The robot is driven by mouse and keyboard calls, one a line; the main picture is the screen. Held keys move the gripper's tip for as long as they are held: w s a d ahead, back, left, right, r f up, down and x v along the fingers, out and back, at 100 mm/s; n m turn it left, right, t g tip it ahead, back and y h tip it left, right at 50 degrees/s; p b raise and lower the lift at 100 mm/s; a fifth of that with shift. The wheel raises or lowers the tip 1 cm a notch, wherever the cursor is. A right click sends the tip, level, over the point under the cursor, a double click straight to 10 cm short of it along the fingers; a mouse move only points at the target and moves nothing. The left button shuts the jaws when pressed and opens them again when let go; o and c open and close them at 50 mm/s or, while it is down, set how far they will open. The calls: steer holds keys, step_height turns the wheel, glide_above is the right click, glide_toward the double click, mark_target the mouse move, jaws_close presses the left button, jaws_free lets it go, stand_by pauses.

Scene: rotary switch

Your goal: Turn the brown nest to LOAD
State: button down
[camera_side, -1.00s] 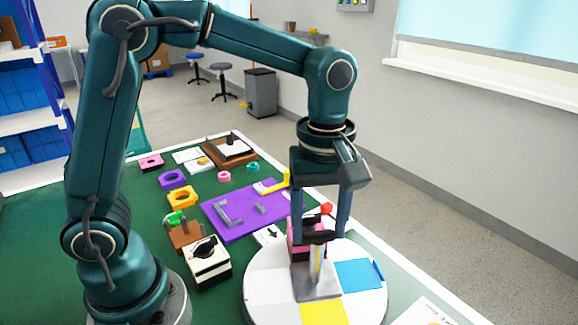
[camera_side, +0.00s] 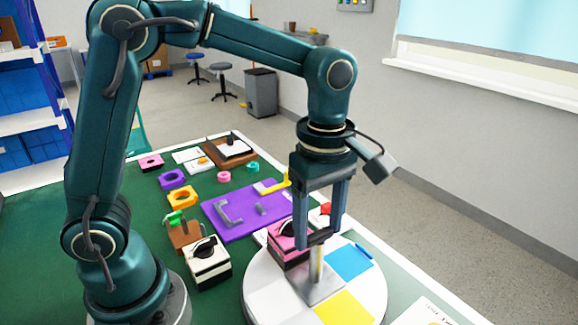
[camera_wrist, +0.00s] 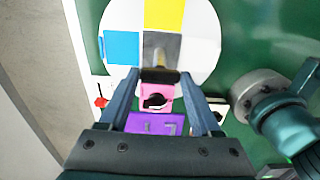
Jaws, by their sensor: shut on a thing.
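A round turntable (camera_side: 262,283) with white, blue (camera_side: 349,262), yellow (camera_side: 343,309) and grey sectors stands at the front right; it also shows at the top of the wrist view (camera_wrist: 202,20). A metal post (camera_side: 317,264) rises from its middle. My gripper (camera_side: 317,240) is over the post, its fingers shut on the dark handle (camera_wrist: 160,76) at the post's top. I see no clearly brown sector on the turntable; part of its far side is hidden by a pink box and my fingers. No readable LOAD mark shows.
A purple board (camera_side: 228,216) lies behind. A printed sheet (camera_side: 424,313) lies at front right.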

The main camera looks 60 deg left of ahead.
steer(key=shift+r, duration=0.1)
stand_by(0.4)
steer(key=shift+c, duration=0.4)
jaws_free()
steer(key=shift+r, duration=2.55)
